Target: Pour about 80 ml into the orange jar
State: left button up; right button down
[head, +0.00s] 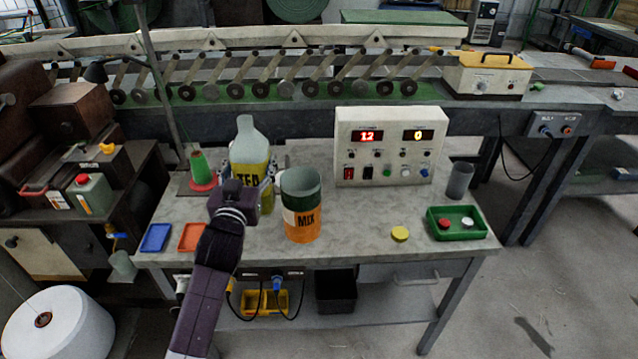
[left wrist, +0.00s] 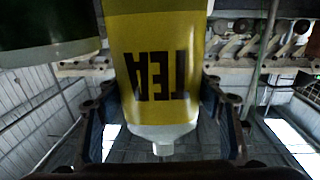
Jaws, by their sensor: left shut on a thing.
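The bottle (head: 248,150) is pale and translucent with a yellow TEA label and stands upright, left of the jar. My left gripper (head: 262,195) is shut around its lower part. In the left wrist view the bottle (left wrist: 158,60) appears upside down between my finger pads. I cannot tell whether its base touches the bench. The orange jar (head: 301,215) has a MIX label, an orange lower part, a dark green upper part and an open top. It stands close to the bottle's right. Its rim side shows in the left wrist view (left wrist: 45,40). My right gripper is out of view.
A control box (head: 385,146) with red 1.2 and yellow 0 displays stands behind. A green cone (head: 199,168), blue tray (head: 156,238), orange tray (head: 191,237), yellow cap (head: 400,234), green tray (head: 432,232) and grey cup (head: 459,180) surround.

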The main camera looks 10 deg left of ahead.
pick_arm(q)
jog(key=shift+s+f, duration=0.1)
jog(key=shift+f, duration=0.35)
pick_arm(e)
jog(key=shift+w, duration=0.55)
